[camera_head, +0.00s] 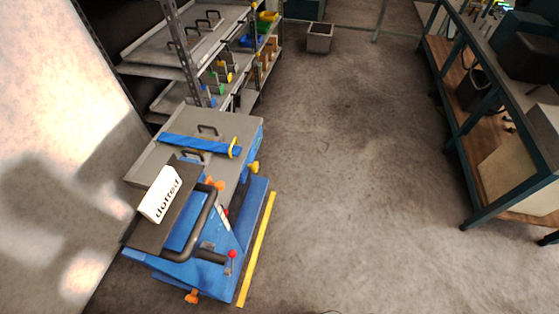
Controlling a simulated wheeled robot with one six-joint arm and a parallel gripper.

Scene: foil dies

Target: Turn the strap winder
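A blue strap (190,143) lies across the top of a grey plate (222,124) with dark handles, on a blue cart at the left. I cannot tell which of these is the strap winder. My gripper is not in this view.
The blue cart (257,205) has a dark push handle (207,222), a red-knobbed lever (232,254) and orange wheels. A yellow floor strip (257,250) runs beside it. Shelving (190,70) stands behind, a workbench (470,130) at right. The middle floor is clear.

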